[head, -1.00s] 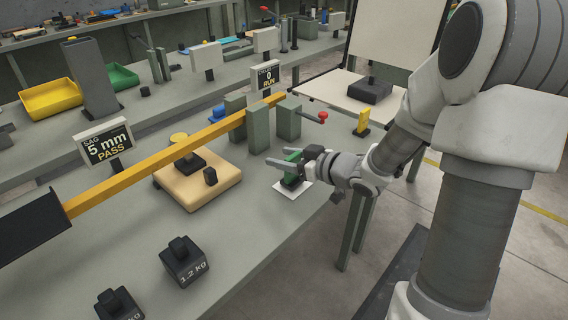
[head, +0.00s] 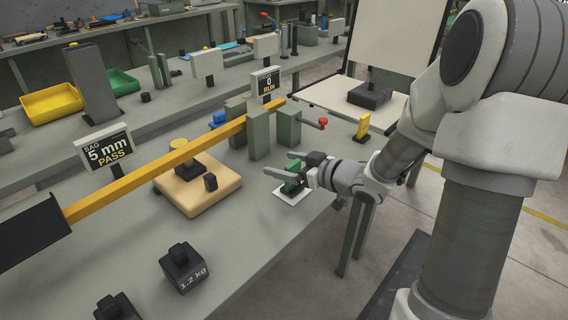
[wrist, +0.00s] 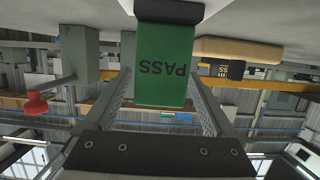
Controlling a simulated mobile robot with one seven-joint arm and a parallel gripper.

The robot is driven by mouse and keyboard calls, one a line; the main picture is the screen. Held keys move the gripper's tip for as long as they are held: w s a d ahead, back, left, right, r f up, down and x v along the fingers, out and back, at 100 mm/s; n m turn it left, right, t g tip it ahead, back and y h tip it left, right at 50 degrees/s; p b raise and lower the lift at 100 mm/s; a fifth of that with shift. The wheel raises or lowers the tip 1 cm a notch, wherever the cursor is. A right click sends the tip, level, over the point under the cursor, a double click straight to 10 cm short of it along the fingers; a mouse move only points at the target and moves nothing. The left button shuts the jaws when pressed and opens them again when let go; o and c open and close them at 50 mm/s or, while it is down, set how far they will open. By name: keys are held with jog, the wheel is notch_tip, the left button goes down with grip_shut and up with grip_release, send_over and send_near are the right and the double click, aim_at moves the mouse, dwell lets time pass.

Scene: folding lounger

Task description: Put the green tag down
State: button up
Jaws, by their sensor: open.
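The green tag (head: 293,184) stands at the white square pad (head: 287,198) near the table's right edge. In the wrist view the tag (wrist: 163,70) shows its green face with "PASS" upside down, and its black base (wrist: 170,10) is at the top. My gripper (head: 279,163) is open, its fingers around the tag. In the wrist view my gripper (wrist: 160,85) has one finger on each side of the tag, with a gap visible at least on the right. The fingers partly hide the tag in the head view.
Grey-green posts (head: 258,133) and a red-knobbed lever (head: 322,123) stand just behind my gripper. A yellow bar (head: 160,163) crosses above a wooden block (head: 200,192). A 1.2 kg weight (head: 184,268) sits nearer.

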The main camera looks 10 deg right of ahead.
jog(key=p+v, duration=0.3)
jog(key=v, duration=0.8)
jog(key=shift+s+d+p, duration=0.15)
jog(key=shift+s+p, duration=0.05)
jog(key=shift+p, duration=0.1)
jog(key=shift+r, duration=0.1)
